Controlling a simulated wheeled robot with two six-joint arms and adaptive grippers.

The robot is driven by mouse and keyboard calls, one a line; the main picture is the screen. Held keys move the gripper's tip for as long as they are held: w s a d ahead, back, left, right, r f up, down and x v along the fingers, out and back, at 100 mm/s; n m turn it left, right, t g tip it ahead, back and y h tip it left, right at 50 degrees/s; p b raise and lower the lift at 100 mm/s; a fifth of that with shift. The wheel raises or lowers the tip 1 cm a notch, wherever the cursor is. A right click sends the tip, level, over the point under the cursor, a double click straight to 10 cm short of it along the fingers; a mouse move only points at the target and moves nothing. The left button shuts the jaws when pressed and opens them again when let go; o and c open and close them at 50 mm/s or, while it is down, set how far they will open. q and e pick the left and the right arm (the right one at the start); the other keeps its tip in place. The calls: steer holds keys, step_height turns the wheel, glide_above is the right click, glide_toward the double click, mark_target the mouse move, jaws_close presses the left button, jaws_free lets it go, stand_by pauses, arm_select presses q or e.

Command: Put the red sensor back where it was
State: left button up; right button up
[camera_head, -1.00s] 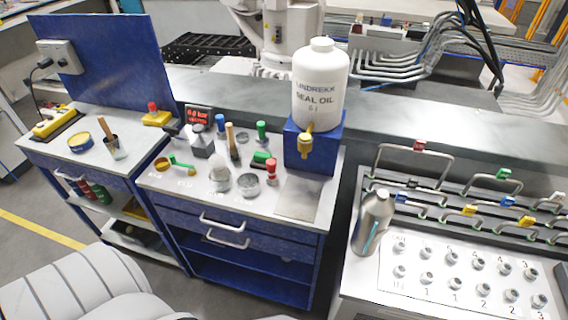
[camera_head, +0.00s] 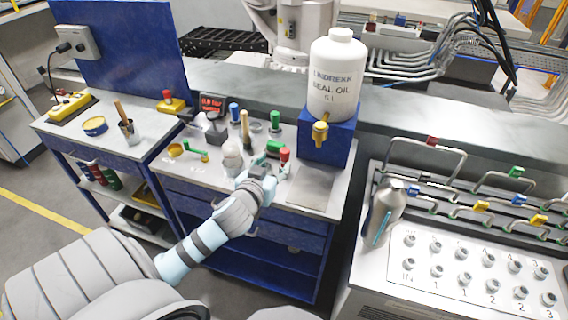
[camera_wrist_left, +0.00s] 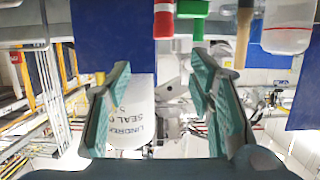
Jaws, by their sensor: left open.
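A red-topped sensor (camera_head: 284,155) stands upright on the middle bench, in front of the blue stand of the oil bottle; its lower part is partly hidden by my gripper. It shows red at the top of the left wrist view (camera_wrist_left: 163,18), which is upside down. A green piece (camera_head: 273,147) is beside it and also shows in the wrist view (camera_wrist_left: 184,24). My left gripper (camera_head: 263,172) is open and empty, over the bench front, just left of and nearer than the sensor; its fingers (camera_wrist_left: 160,80) are apart. My right gripper is not in view.
A white seal oil bottle (camera_head: 337,75) sits on a blue stand (camera_head: 327,148) with a brass tap. A row of blue, wooden and green handled tools stands behind. A metal flask (camera_head: 382,213) stands on the right bench. The plate (camera_head: 308,188) right of the sensor is clear.

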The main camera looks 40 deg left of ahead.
mark_target(284, 152)
arm_select(q)
steer(key=x, duration=0.7)
steer(key=f+b+x, duration=0.1)
steer(key=x, duration=0.2)
steer(key=shift+w+a, duration=0.15)
steer(key=shift+a, duration=0.25)
jaws_close()
